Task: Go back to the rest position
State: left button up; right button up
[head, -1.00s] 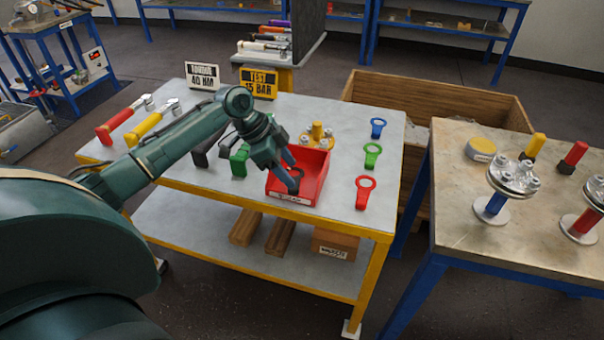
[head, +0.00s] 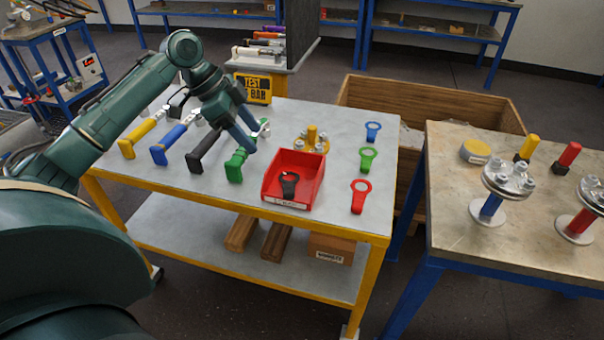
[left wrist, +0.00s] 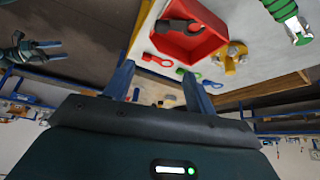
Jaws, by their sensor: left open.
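My left gripper (head: 254,138) is open and empty, raised above the workbench just left of the red bin (head: 316,190). Its two fingers stand apart in the left wrist view (left wrist: 155,78). A black ring-shaped tag (head: 289,184) lies inside the red bin, clear of the fingers. It also shows in the left wrist view (left wrist: 180,27). At the left edge of the left wrist view is a small dark shape with two prongs, which looks like my right gripper (left wrist: 42,51). The head view does not show my right gripper.
Several wrenches, including a green-handled one (head: 235,168), lie left of the bin below my arm. Blue (head: 373,130), green (head: 367,157) and red (head: 358,201) ring tags lie right of it. A second table (head: 465,225) holds flanged vessels. A wooden crate (head: 440,100) stands behind.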

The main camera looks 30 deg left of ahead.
jog(key=shift+f, duration=0.15)
pick_arm(q)
jog(key=s+d+f+n+g+y, duration=0.1)
jog(key=s+d+f, duration=0.4)
jog(key=d+f, duration=0.3)
jog(key=s+d+f+n+y, duration=0.1)
jog(key=s+d+f, duration=0.35)
jog(key=f, duration=0.55)
jog(key=s+d+f+n+t+y, duration=0.1)
jog(key=s+d+n+y, duration=0.1)
jog(key=s+n, duration=0.35)
jog(key=s+d+f+n+t+y, duration=0.1)
jog(key=s+d+n, duration=0.2)
jog(key=s, duration=0.6)
jog(key=w+d+f+m+t+h+p, duration=0.1)
jog(key=w+d+f+t+h+p, duration=0.1)
jog(key=w+d+t, duration=0.4)
jog(key=shift+w+d+f+m+t+h+p, duration=0.15)
jog(key=shift+w+f+m+t+h+p, duration=0.15)
jog(key=shift+h+p, duration=0.5)
pick_arm(e)
jog(key=shift+s+d+r+h, duration=0.15)
jog(key=shift+d+h, duration=0.1)
jog(key=shift+d, duration=0.2)
jog(key=shift+s+d+r+h, duration=0.15)
jog(key=shift+d+h, duration=0.1)
jog(key=shift+d, duration=0.15)
jog(key=shift+w+r, duration=0.1)
